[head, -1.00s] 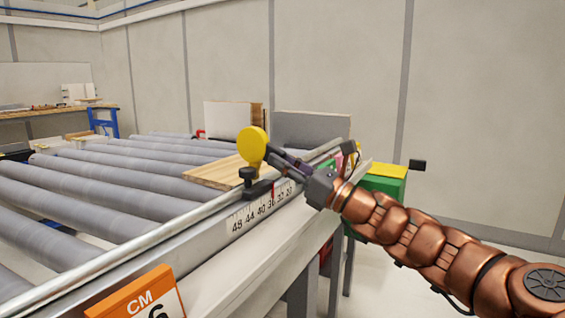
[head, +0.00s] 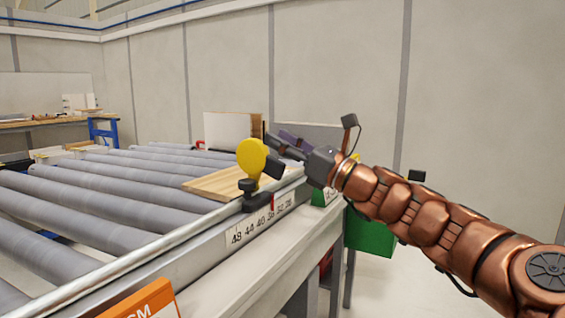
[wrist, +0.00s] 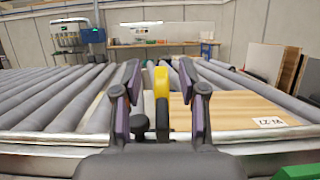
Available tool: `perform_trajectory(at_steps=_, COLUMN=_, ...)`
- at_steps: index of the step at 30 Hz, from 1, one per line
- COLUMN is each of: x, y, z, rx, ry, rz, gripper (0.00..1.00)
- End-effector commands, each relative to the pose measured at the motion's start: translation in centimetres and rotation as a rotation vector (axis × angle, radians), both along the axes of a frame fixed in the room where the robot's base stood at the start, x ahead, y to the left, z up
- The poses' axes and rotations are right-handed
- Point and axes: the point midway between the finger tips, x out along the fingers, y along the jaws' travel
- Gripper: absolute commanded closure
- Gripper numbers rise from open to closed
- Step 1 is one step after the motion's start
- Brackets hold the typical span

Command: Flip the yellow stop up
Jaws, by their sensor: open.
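The yellow stop (head: 251,157) is a round paddle standing up above its black clamp base (head: 250,198) on the rail in the head view. In the wrist view the stop (wrist: 161,84) shows edge-on as a narrow upright piece, centred beyond my fingers. A black knob (wrist: 139,124) is at its lower left. My gripper (head: 273,154) is open, just right of the paddle in the head view, with its fingers spread. In the wrist view my gripper (wrist: 160,76) has one finger on each side of the stop's line. I cannot tell whether anything touches.
The metal rail carries a number scale (head: 262,222). A wooden board (head: 213,187) lies on the grey rollers (head: 120,190) behind the stop. An orange sign (head: 143,303) is at the near edge. A green box (head: 372,236) is below my arm. Space above the rollers is clear.

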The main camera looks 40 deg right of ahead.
Motion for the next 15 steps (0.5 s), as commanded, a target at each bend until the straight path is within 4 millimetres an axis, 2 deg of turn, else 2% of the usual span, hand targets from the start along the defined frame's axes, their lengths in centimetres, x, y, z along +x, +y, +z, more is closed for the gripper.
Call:
perform_trajectory(at_steps=1, x=0.0, y=0.1, z=0.8, rx=-0.003, ry=-0.001, rz=0.001, gripper=0.58)
perform_trajectory(at_steps=6, x=0.0, y=-0.1, z=2.5, rx=-0.001, ry=-0.001, rz=-0.002, gripper=0.58)
perform_trajectory(at_steps=15, x=0.0, y=0.0, z=3.2, rx=0.001, ry=-0.001, rz=0.000, gripper=0.58)
